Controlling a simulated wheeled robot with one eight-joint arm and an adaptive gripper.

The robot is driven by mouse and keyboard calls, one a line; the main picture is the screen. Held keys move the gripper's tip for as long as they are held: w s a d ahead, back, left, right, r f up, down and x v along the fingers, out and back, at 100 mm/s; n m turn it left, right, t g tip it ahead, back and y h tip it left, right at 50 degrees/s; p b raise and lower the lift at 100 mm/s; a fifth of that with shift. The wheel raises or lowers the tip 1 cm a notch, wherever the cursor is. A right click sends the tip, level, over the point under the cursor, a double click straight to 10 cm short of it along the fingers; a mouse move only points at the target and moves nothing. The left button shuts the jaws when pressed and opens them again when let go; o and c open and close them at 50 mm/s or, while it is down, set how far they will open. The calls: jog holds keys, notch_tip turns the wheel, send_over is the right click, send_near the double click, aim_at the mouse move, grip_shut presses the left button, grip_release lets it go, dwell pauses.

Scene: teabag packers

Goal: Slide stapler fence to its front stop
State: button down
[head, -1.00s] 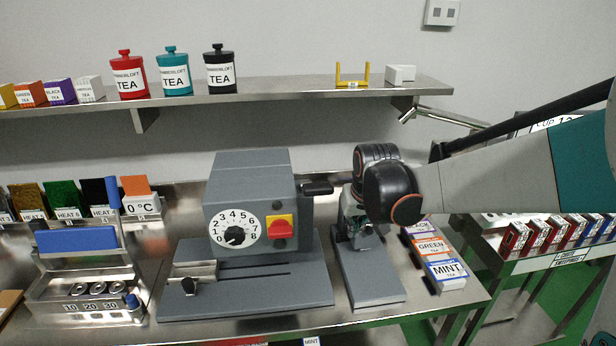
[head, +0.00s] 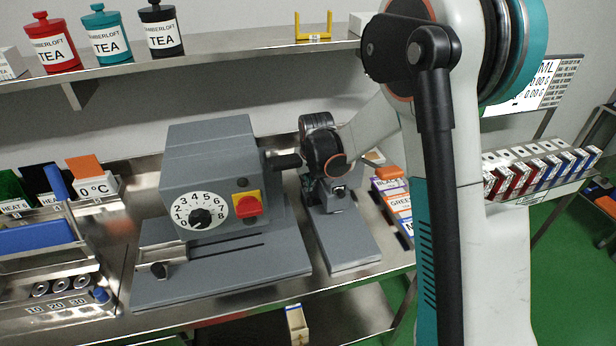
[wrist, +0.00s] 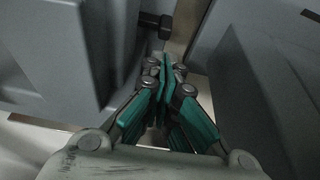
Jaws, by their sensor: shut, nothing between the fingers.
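The grey bench machine (head: 207,165) with a 0–8 dial and red switch stands on a flat slotted base; I take it to be the stapler. A pale metal fence (head: 163,250) with a black knob (head: 158,270) sits at the left of its base. My gripper (wrist: 165,78) is shut and empty in the wrist view, fingertips together between grey machine surfaces. In the head view it is between this machine and a narrower grey machine (head: 347,237) to the right, its fingers mostly hidden. It is well apart from the fence.
A black lever (head: 286,161) sticks out of the dial machine's right side, close to my wrist. Tea boxes (head: 391,200) stand right of the narrow machine. A metal unit with a blue bar (head: 38,240) stands left. A shelf (head: 240,51) runs behind.

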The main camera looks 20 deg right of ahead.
aim_at(309, 199)
jog(key=shift+x, duration=1.4)
jog(key=shift+s+b, duration=0.5)
jog(key=shift+s, duration=1.4)
jog(key=shift+f, duration=0.1)
